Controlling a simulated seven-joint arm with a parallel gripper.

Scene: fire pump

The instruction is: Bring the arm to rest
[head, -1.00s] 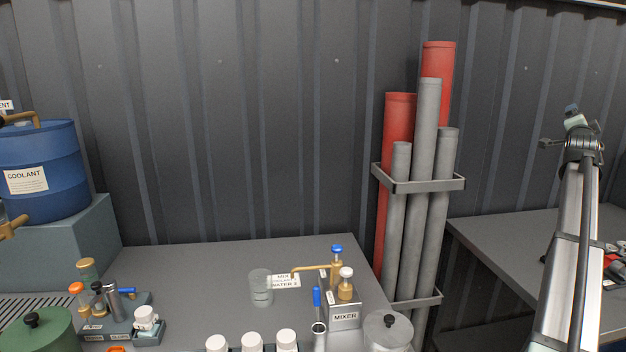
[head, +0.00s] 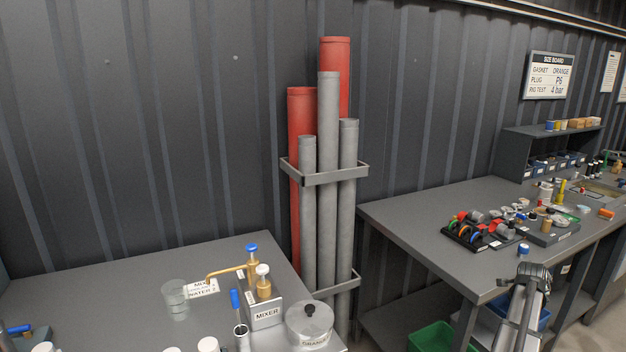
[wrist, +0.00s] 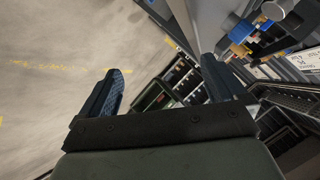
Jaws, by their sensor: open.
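In the head view, part of my arm (head: 522,305) shows at the lower right, in front of the right workbench; my gripper's fingers cannot be made out there. In the wrist view, my gripper (wrist: 168,88) shows its two dark blue fingers wide apart, with nothing between them. Behind the fingers lie the concrete floor (wrist: 60,50) on the left and dark racks or crates on the right.
The right workbench (head: 410,215) carries a parts tray (head: 485,235) and several small items. A left bench (head: 120,290) holds a mixer (head: 265,312), a beaker (head: 174,300) and a lidded pot (head: 310,325). Red and grey pipes (head: 325,150) stand between. A green bin (head: 435,338) sits below.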

